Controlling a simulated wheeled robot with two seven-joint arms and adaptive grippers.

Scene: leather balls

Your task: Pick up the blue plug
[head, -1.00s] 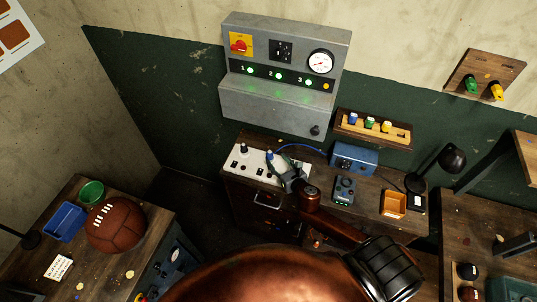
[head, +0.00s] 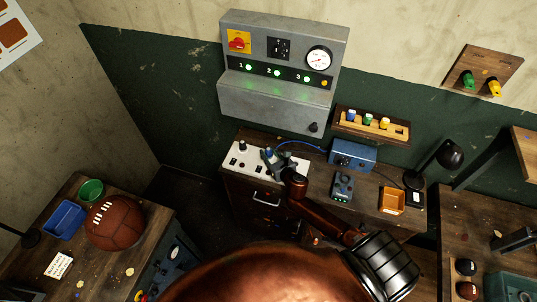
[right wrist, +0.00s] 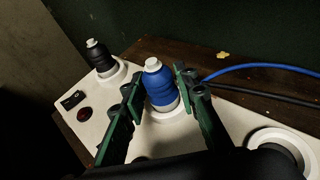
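The blue plug (right wrist: 159,84) stands upright in a round white socket on the white panel (head: 242,158), with a white tip on top. In the head view the blue plug (head: 268,152) is small, just beyond my right gripper (head: 275,162). In the right wrist view my right gripper (right wrist: 158,84) is open, with one green finger on each side of the plug. A small gap shows at the left finger; contact on the right side is hard to tell. My left gripper is not in view.
A black plug (right wrist: 103,61) stands left of the blue one, and an empty round socket (right wrist: 278,150) lies to the right. A blue cable (right wrist: 255,69) runs behind. A blue box (head: 353,156), a small control device (head: 343,186) and an orange tray (head: 392,201) stand right of the panel.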

